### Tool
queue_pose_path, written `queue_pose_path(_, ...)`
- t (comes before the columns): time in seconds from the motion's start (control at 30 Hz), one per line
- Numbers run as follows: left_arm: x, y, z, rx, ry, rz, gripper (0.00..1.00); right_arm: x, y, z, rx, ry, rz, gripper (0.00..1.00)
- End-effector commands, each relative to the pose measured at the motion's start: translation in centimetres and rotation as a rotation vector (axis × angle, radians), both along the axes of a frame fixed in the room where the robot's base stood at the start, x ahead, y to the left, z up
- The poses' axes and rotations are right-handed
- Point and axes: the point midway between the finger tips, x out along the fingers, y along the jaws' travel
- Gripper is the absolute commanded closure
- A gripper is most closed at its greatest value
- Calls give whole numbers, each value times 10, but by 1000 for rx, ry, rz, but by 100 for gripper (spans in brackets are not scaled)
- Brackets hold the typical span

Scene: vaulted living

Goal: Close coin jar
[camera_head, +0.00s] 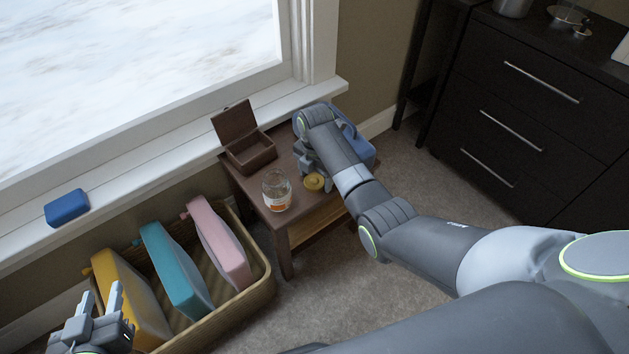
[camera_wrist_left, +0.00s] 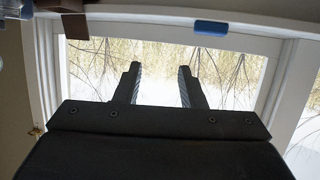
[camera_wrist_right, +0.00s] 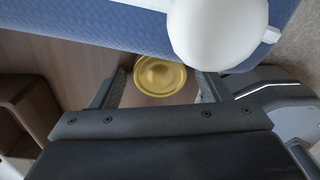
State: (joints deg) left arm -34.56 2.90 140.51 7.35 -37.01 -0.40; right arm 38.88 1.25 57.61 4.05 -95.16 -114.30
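The coin jar (camera_head: 276,193) is a clear glass jar with an orange-and-white label, standing open-topped on the small wooden table. Its round gold lid (camera_head: 314,182) lies on the tabletop just right of the jar. My right gripper (camera_head: 313,172) reaches down at the lid; the arm partly hides its fingers in the head view. In the right wrist view the lid (camera_wrist_right: 160,76) appears between the spread fingers of the right gripper (camera_wrist_right: 162,86), with gaps beside it. My left gripper (camera_head: 101,302) is open and empty at the lower left; its fingers also stand apart in the left wrist view (camera_wrist_left: 160,85).
The side table (camera_head: 256,193) also holds an open wooden box (camera_head: 249,152) and a blue object (camera_head: 357,147) close beside my right gripper. A wicker basket (camera_head: 262,273) with pink, teal and yellow items stands left. A dark dresser (camera_head: 540,120) stands right.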

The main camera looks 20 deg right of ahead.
Motion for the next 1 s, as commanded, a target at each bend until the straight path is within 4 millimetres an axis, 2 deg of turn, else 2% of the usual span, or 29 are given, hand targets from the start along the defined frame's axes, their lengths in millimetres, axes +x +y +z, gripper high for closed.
queue_pose_path(0.03,0,0,0,0,0,0,64,0,0,0,0,0,0,37)
queue_pose_path(0.27,0,0,0,0,1,0,64,0,0,0,0,0,0,67)
queue_pose_path(0.73,-2,-1,-4,-8,27,-2,64,0,0,3,0,0,0,68)
queue_pose_path(1.0,-23,-6,-34,-51,214,-14,64,1,0,15,0,-2,0,68)
